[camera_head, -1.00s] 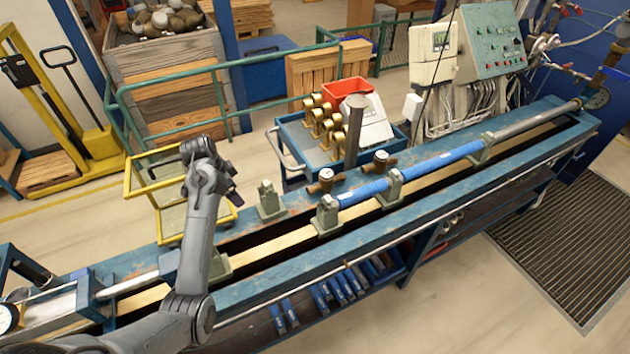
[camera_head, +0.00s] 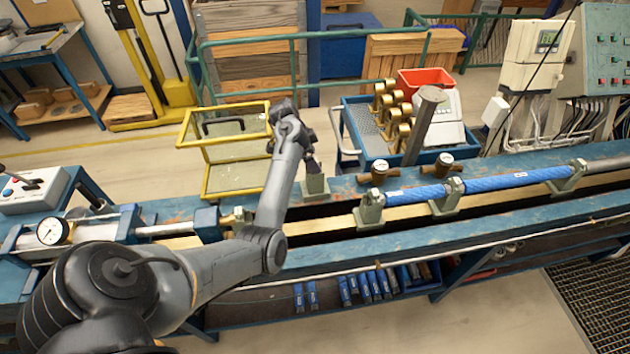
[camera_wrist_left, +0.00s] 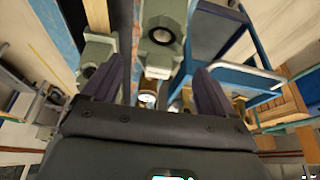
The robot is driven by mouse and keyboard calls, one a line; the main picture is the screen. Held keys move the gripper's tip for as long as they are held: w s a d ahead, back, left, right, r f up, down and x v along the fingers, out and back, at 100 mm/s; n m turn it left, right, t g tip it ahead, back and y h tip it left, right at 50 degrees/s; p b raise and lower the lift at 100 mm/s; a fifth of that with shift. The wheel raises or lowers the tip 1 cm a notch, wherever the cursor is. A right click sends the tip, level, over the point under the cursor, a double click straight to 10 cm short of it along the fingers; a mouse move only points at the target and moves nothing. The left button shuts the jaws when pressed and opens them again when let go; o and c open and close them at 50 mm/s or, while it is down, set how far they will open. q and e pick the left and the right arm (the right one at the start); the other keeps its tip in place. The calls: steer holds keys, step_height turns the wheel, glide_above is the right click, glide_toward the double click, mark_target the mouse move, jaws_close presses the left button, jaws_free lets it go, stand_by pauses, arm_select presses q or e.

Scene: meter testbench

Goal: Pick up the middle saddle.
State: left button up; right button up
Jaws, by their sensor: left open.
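A grey-green saddle (camera_head: 315,184) stands upright by itself on the back strip of the blue bench. My left gripper (camera_head: 313,165) is just above it, partly covering its top. In the left wrist view my gripper (camera_wrist_left: 153,85) is open, and a saddle (camera_wrist_left: 163,38) with a round hole lies beyond the gap between the fingers. I cannot tell whether they touch it. Other saddles stand along the bench slot: one (camera_head: 370,208) at the end of the blue pipe, one (camera_head: 447,196) under it, and one (camera_head: 568,176) farther right. My right gripper is out of view.
Two brass meters (camera_head: 379,172) sit behind the blue pipe (camera_head: 515,181). A grey post (camera_head: 424,122) and a blue trolley (camera_head: 360,125) with brass fittings stand behind the bench. A yellow frame cart (camera_head: 215,150) is behind my left arm.

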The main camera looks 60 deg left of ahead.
mark_target(315, 177)
arm_select(q)
steer(key=shift+x, duration=2.45)
steer(key=shift+s, duration=0.15)
jaws_close()
